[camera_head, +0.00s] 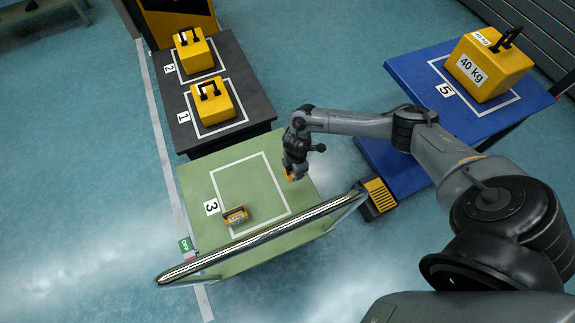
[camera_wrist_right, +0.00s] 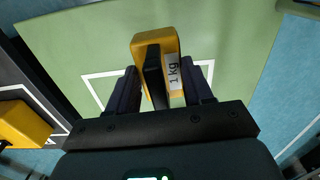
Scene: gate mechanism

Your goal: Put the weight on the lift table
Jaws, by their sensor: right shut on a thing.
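My right gripper (camera_head: 290,172) is over the right part of the green table (camera_head: 195,185), marked 3. In the right wrist view, the right gripper (camera_wrist_right: 160,87) is shut on a small yellow weight (camera_wrist_right: 172,45) labelled 1 kg, its dark part between the fingers. In the head view only a bit of this held weight (camera_head: 289,178) shows below the fingers. Another small yellow weight (camera_head: 235,215) lies on the green table by the 3. The blue table (camera_head: 405,75), marked 5, carries a large yellow 40 kg weight (camera_head: 487,65). Which table is the lift table is not labelled.
A shiny metal bar (camera_head: 265,240) runs along the green table's near edge. A dark table (camera_head: 228,55) holds two yellow weights (camera_head: 193,52) (camera_head: 212,102) at marks 2 and 1. A yellow-black pedal-like part (camera_head: 378,195) stands beside the blue table.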

